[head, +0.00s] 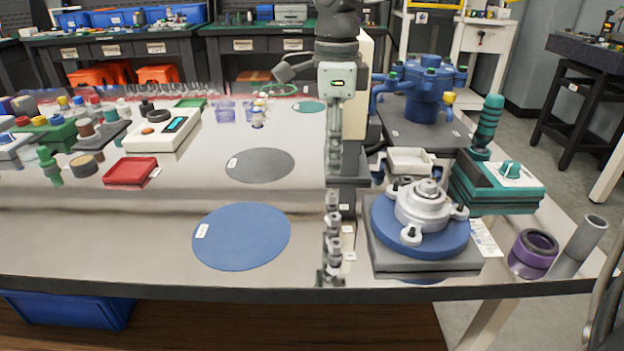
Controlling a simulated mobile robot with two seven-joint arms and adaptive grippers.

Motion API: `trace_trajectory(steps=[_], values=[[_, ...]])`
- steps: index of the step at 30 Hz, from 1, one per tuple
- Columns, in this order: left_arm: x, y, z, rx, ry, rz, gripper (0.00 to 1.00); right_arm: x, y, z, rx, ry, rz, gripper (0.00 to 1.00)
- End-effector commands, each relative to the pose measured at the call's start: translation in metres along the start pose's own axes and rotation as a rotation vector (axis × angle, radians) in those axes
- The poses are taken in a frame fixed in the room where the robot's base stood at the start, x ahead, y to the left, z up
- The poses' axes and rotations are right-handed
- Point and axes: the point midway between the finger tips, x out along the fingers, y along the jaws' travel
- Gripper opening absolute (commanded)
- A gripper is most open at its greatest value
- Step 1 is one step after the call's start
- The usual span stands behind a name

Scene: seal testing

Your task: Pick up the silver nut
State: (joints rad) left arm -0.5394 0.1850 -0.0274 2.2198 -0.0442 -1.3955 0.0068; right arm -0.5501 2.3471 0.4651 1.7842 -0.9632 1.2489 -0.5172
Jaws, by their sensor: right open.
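A silver nut (428,188) appears to sit on top of a silver hub (421,207) with rounded lugs. The hub rests on a blue disc (392,228) over a grey square base (440,266) near the table's front edge. A column of small silver pieces (333,235) stands left of it; I cannot tell whether any is a loose nut. My right gripper (603,303) shows only in part at the lower right edge. It is open, apart from the nut and well to its right. My left gripper is out of view.
A purple cup (532,255) and a leaning grey tube (579,247) stand between the hub and my right gripper. A teal box (497,184) and a white tray (409,160) stand behind the hub. A tall stand (355,90) rises left. A blue mat (243,237) lies bare.

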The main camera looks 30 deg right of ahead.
Motion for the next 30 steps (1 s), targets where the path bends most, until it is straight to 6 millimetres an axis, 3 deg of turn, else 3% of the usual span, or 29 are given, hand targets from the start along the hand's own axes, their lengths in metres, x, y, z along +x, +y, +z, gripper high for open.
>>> trace_trajectory(steps=[11, 18, 27, 30], values=[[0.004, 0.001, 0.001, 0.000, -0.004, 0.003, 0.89, 0.038, 0.001, -0.002, 0.001, 0.001, 0.005, 0.42], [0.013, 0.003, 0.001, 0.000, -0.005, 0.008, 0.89, 0.072, 0.000, -0.003, 0.002, 0.001, 0.004, 0.42], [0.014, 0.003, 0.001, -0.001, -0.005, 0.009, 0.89, 0.078, -0.001, -0.003, 0.001, -0.001, 0.001, 0.42], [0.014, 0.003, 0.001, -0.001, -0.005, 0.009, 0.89, 0.078, -0.001, -0.003, 0.001, -0.001, 0.001, 0.31]])
